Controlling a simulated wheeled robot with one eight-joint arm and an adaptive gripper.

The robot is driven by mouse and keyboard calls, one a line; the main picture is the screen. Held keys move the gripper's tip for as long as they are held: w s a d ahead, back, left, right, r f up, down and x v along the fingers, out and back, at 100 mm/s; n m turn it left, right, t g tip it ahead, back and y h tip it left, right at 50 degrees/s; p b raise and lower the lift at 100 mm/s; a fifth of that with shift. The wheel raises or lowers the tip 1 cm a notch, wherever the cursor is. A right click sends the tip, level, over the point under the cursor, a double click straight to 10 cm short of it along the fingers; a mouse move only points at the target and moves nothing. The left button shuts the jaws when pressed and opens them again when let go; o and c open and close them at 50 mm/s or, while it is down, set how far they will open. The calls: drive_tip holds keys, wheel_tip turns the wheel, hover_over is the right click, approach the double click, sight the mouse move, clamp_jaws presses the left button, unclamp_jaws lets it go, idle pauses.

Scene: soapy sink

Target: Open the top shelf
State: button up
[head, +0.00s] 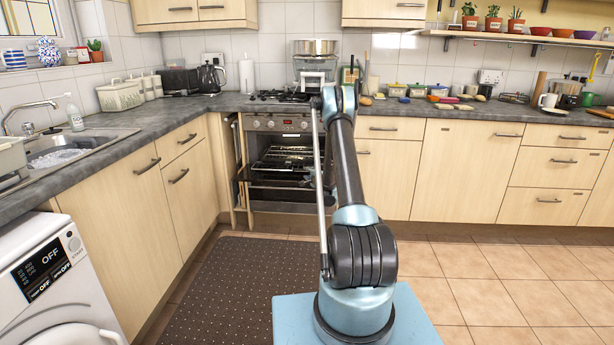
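Pale wood wall cupboards show along the top edge, one at the left (195,14) and one at the right (384,12); their upper parts are cut off and both look shut. An open wooden wall shelf (520,38) at the upper right bears potted plants and bowls. The oven (278,124) stands below the hob with its dark door (284,188) lowered and wire racks showing inside. I cannot tell which of these the task calls the top shelf. My arm rises in front of the oven's right side. My gripper cannot be made out; the arm's far end hides it.
A sink (72,150) and a washing machine (60,275) are on the left. Shut drawers (562,160) and cupboards (466,170) line the back right. A dark mat (235,285) and clear tiled floor (500,285) lie in front.

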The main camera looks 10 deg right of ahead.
drive_tip(key=v, duration=0.6)
drive_tip(key=shift+s, duration=0.3)
drive_tip(key=s+a+r+n+g+y, duration=0.15)
drive_tip(key=s+a+r+n, duration=0.25)
drive_tip(key=s+r, duration=0.4)
drive_tip(key=s+a+r+n+g, duration=0.35)
drive_tip(key=s+r, duration=0.25)
drive_tip(key=r, duration=0.5)
drive_tip(key=s+a+r+n+g, duration=0.1)
drive_tip(key=s+r+n+g, duration=0.1)
drive_tip(key=s, duration=0.8)
drive_tip(key=s+r+n+g, duration=0.1)
drive_tip(key=s+r+n, duration=0.15)
drive_tip(key=s, duration=0.75)
drive_tip(key=s+d+f+n+g+h, duration=0.1)
drive_tip(key=s+f+g, duration=0.1)
drive_tip(key=s, duration=0.9)
drive_tip(key=s+d+f+n+g+h, duration=0.1)
drive_tip(key=s+d+f+n+h, duration=0.1)
drive_tip(key=s, duration=0.9)
drive_tip(key=s+d+f+n+g+h, duration=0.1)
drive_tip(key=s+f, duration=0.3)
drive_tip(key=s, duration=0.7)
drive_tip(key=shift+s+d+n+g, duration=0.4)
drive_tip(key=shift+d+n+g, duration=0.2)
drive_tip(key=shift+d+g, duration=0.15)
